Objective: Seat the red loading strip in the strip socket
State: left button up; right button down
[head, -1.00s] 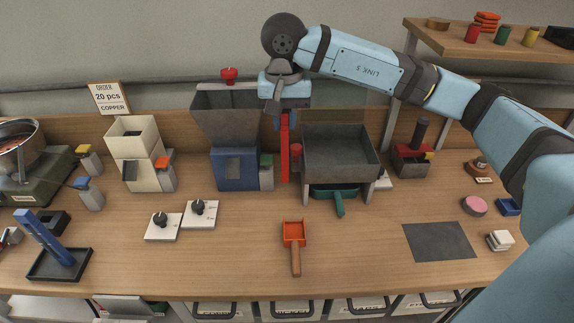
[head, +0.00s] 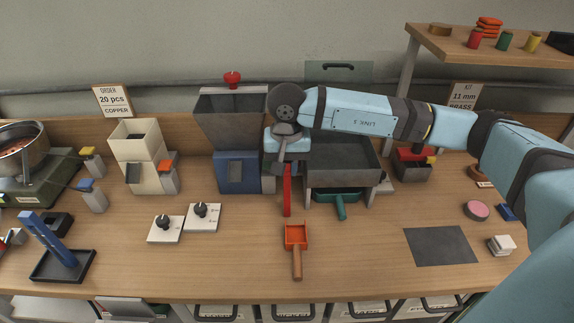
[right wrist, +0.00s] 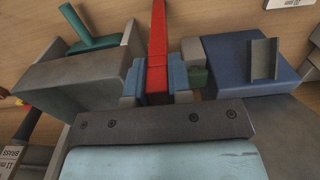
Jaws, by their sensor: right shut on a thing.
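The red loading strip (head: 287,192) hangs upright below my right gripper (head: 286,166), between the blue-based hopper and the grey bin. In the right wrist view the red strip (right wrist: 157,50) is clamped between the two blue-grey fingers of the right gripper (right wrist: 154,84). In the head view its lower end is close to the table; I cannot tell whether it touches anything. I cannot make out the strip socket for certain; the gripper and strip cover part of that gap. My left gripper is not in view.
An orange scoop (head: 296,238) lies in front. A blue strip (head: 48,238) leans in a black tray (head: 80,268).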

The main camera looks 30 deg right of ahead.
jog(key=shift+f, duration=0.15)
jog(key=c, duration=1.5)
grip_release()
jog(key=shift+f, duration=0.1)
jog(key=o, duration=0.5)
jog(key=shift+c, duration=0.2)
